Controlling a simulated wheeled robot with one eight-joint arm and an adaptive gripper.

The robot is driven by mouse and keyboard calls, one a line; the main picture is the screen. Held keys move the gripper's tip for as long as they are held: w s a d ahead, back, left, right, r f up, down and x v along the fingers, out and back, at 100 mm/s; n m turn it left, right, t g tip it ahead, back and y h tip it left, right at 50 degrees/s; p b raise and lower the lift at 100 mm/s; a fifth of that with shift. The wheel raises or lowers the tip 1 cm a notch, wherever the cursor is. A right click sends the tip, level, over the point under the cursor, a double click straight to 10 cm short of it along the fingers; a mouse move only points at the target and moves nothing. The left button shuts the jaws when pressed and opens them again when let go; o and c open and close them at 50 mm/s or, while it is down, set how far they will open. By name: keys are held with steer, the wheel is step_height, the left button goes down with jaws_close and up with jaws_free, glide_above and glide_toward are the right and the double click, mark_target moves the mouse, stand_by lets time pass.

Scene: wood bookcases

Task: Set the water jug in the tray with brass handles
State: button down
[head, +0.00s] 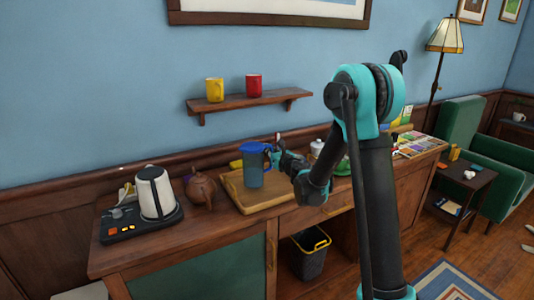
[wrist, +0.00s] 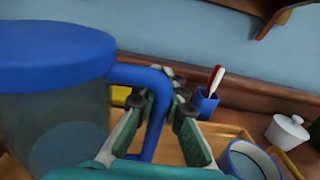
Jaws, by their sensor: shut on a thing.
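The water jug (head: 254,168) is blue with a blue lid and a see-through body. It is upright over the wooden tray (head: 236,201) in the head view; whether its base touches the tray floor I cannot tell. In the wrist view the jug (wrist: 52,125) fills the left side. My gripper (head: 273,157) is at the jug's right side. In the wrist view my gripper (wrist: 158,105) is shut on the jug's blue handle. The tray's brass handles are not clear to me.
A white kettle (head: 155,195) and brown teapot (head: 201,190) stand left of the tray. A blue cup with a toothbrush (wrist: 207,102), a blue mug (wrist: 248,162) and a white lidded pot (wrist: 287,131) are right of the jug. A wall shelf (head: 250,103) hangs above.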

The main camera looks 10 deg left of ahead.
steer(key=shift+f, duration=1.05)
steer(key=c, duration=1.6)
jaws_free()
